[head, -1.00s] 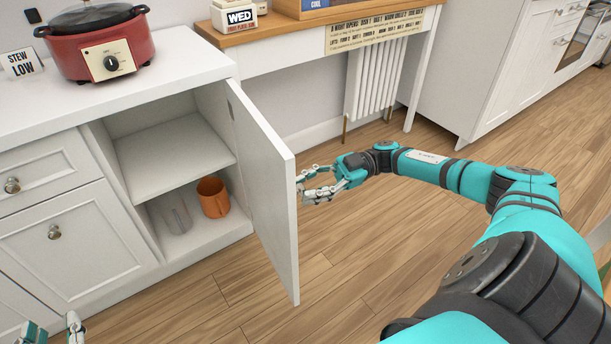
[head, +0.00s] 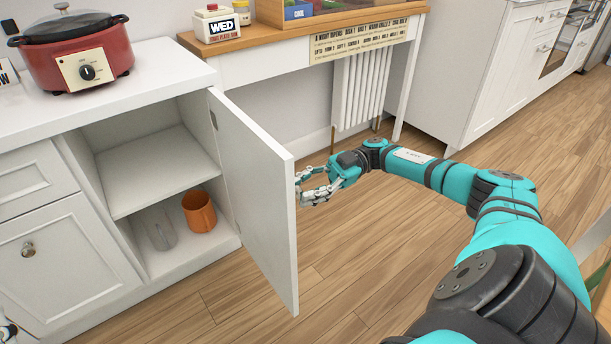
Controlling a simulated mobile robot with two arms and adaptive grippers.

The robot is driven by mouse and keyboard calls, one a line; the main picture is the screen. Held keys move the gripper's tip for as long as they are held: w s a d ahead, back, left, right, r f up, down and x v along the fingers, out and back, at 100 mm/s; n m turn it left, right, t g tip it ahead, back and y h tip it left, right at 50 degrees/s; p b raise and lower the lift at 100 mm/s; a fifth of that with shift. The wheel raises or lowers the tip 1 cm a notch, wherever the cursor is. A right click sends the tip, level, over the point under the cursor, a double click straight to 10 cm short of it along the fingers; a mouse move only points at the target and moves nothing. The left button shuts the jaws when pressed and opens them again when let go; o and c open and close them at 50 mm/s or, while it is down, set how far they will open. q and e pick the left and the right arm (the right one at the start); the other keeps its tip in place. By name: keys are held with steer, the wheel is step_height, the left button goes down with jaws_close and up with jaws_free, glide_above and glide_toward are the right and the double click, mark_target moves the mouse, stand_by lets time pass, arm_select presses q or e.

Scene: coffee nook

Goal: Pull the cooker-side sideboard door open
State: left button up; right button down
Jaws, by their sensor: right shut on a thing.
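The white sideboard door (head: 250,190) below the red slow cooker (head: 70,52) stands wide open, swung out over the floor. Its inner face shows. My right gripper (head: 303,186) is at the outer side of the door, near its free edge, and is shut on the door's handle. The handle itself is hidden by the door and fingers. Only a sliver of my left gripper (head: 7,329) shows at the lower left edge, too little to tell its jaws.
Inside the open cupboard are a shelf (head: 155,170), an orange mug (head: 199,211) and a clear glass (head: 161,232). A closed drawer and door with a round knob (head: 28,249) are at left. A radiator (head: 357,92) stands under the wooden-topped table (head: 290,30). The wooden floor (head: 390,250) right of the door is clear.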

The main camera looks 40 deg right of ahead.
steer(key=c, duration=1)
jaws_free()
steer(key=shift+d, duration=0.1)
steer(key=shift+s+d, duration=0.25)
steer(key=shift+d, duration=1.55)
steer(key=shift+s+d, duration=0.2)
steer(key=shift+d, duration=1.6)
